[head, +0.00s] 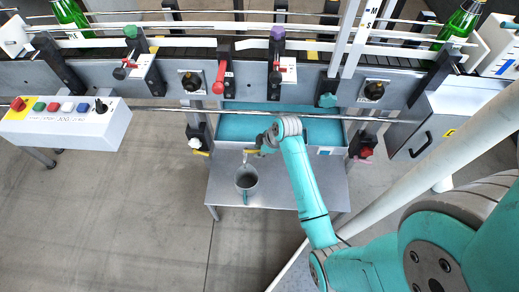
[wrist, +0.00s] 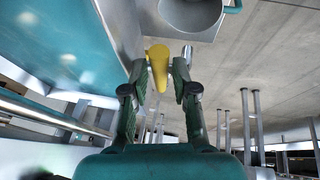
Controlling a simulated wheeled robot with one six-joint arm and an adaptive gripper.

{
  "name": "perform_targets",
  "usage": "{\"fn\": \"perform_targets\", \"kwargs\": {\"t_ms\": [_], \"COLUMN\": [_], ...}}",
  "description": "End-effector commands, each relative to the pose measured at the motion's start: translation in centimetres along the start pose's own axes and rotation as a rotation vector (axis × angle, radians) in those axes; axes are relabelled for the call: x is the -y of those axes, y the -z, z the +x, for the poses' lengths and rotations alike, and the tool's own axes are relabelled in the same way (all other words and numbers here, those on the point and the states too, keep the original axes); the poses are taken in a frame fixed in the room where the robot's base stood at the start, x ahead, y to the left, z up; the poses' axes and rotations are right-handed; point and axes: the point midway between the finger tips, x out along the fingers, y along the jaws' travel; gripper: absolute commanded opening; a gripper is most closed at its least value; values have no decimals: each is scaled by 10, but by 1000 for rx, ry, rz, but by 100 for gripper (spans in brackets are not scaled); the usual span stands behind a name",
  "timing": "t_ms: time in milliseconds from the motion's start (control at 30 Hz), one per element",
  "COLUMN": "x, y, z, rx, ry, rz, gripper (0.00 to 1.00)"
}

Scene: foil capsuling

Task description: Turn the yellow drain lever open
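The yellow drain lever (wrist: 159,52) shows in the wrist view between the two fingertips of my gripper (wrist: 161,72). The lever's wide end is between the fingers, and a narrow gap shows on its right side. My gripper is open around it; whether the left finger touches it I cannot tell. In the head view, a small bit of the yellow lever (head: 250,151) shows at my gripper (head: 259,144), below the front of the teal tray. The rest of the lever is hidden by my gripper and wrist.
A grey metal bucket (head: 246,181) stands on the low metal shelf (head: 222,200) just below my gripper. The teal tray (head: 245,128) lies above and behind. A valve with another yellow handle (head: 200,153) is to the left, and a red knob (head: 366,153) to the right.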

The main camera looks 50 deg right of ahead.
Motion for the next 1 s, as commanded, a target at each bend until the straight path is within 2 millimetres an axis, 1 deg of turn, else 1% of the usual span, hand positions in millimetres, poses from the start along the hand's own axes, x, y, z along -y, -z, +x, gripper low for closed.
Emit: {"fn": "perform_targets", "kwargs": {"t_ms": [167,200,267,300,733,1000], "x": [0,0,0,0,2,10], "y": [0,0,0,0,1,3], "z": [0,0,0,0,-1,-2], "rx": [0,0,0,0,4,34], "ry": [0,0,0,0,-12,-67], "rz": [0,0,0,0,25,156], "gripper": [28,18,3,0,0,0]}}
